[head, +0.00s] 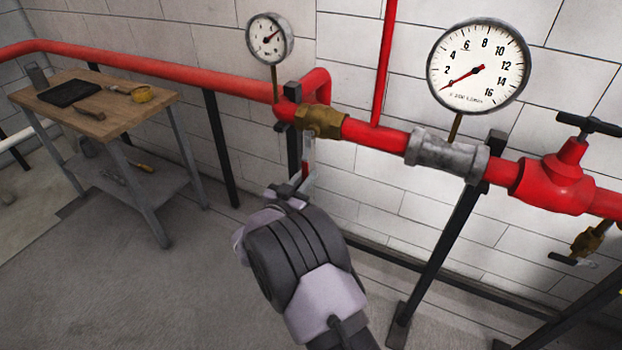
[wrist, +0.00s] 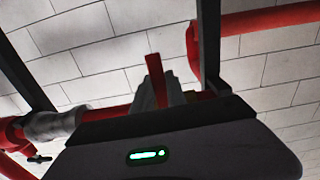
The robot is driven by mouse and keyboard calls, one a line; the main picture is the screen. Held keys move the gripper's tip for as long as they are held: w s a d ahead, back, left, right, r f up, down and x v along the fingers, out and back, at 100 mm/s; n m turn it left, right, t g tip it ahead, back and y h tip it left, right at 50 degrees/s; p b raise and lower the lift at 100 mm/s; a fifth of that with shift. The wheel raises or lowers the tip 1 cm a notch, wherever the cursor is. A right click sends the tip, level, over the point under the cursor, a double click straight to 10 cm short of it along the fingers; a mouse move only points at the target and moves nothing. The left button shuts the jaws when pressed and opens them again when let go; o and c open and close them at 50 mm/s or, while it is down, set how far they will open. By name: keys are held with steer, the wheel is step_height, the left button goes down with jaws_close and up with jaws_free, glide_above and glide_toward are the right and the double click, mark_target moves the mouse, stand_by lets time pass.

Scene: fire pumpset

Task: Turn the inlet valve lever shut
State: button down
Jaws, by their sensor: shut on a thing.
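The brass inlet valve (head: 320,121) sits in the red pipe at the centre of the head view. Its red lever (head: 308,150) hangs down below the valve body, crosswise to the pipe. My gripper (head: 303,180) is below the valve and shut on the lever. In the wrist view the lever (wrist: 154,68) sticks up from between the pale fingers of my gripper (wrist: 160,95).
A small gauge (head: 269,39) stands left of the valve and a large gauge (head: 479,66) to the right. A red valve with a black handle (head: 558,185) is further right. Dark pipe supports (head: 440,255) reach the floor. A workbench (head: 100,105) with tools stands left.

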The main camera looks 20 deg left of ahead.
steer(key=shift+a+r, duration=0.15)
steer(key=shift+a, duration=0.1)
stand_by(0.3)
steer(key=c, duration=1.3)
jaws_free()
steer(key=shift+c, duration=0.2)
steer(key=s+a+p, duration=0.1)
steer(key=s+p, duration=0.4)
steer(key=s, duration=1.2)
steer(key=shift+s+a, duration=0.15)
steer(key=shift+a, duration=0.05)
